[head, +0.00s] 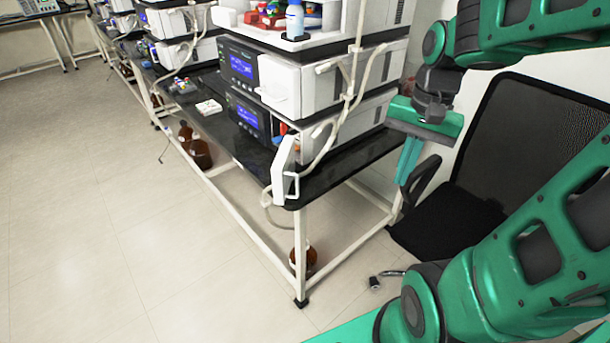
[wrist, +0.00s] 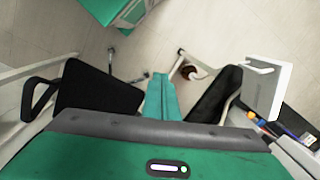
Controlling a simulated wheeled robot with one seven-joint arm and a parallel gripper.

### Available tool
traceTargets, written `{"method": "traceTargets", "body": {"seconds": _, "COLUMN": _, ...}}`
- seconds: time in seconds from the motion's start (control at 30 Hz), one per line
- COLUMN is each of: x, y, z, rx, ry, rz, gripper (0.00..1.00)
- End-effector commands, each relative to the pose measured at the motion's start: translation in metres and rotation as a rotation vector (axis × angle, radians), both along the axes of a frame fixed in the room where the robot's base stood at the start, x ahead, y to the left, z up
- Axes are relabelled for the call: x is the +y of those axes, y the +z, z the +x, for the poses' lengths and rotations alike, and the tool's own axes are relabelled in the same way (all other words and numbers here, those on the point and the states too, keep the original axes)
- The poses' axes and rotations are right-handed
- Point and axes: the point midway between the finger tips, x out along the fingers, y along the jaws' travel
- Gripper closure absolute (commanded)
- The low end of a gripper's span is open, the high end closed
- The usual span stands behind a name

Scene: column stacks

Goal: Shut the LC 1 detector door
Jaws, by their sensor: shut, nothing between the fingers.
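The lower instrument (head: 345,128) has a blue screen. My gripper (head: 408,162) is shut and empty, to the right of the door and beyond the bench's end. Its fingers (wrist: 160,97) are together, well apart from the door.
A black mesh chair (head: 440,220) stands under and right of my gripper, its armrest close by. Pale tubes (head: 335,110) hang along the stack's side. The black bench top (head: 345,170) ends near my gripper. Brown bottles (head: 303,257) stand on the floor. Open floor lies left.

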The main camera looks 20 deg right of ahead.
Motion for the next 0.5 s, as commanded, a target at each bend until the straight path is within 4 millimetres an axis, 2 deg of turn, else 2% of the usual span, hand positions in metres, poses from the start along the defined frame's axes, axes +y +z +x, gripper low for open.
{"method": "traceTargets", "body": {"seconds": 0.03, "x": 0.004, "y": 0.0, "z": 0.02, "rx": 0.008, "ry": -0.057, "rz": 0.021, "gripper": 1.0}}
{"method": "traceTargets", "body": {"seconds": 0.1, "x": 0.012, "y": 0.001, "z": 0.045, "rx": 0.017, "ry": -0.149, "rz": 0.054, "gripper": 1.0}}
{"method": "traceTargets", "body": {"seconds": 0.3, "x": 0.037, "y": -0.001, "z": 0.111, "rx": 0.072, "ry": -0.399, "rz": 0.165, "gripper": 1.0}}
{"method": "traceTargets", "body": {"seconds": 0.5, "x": 0.058, "y": -0.004, "z": 0.152, "rx": 0.139, "ry": -0.579, "rz": 0.252, "gripper": 1.0}}
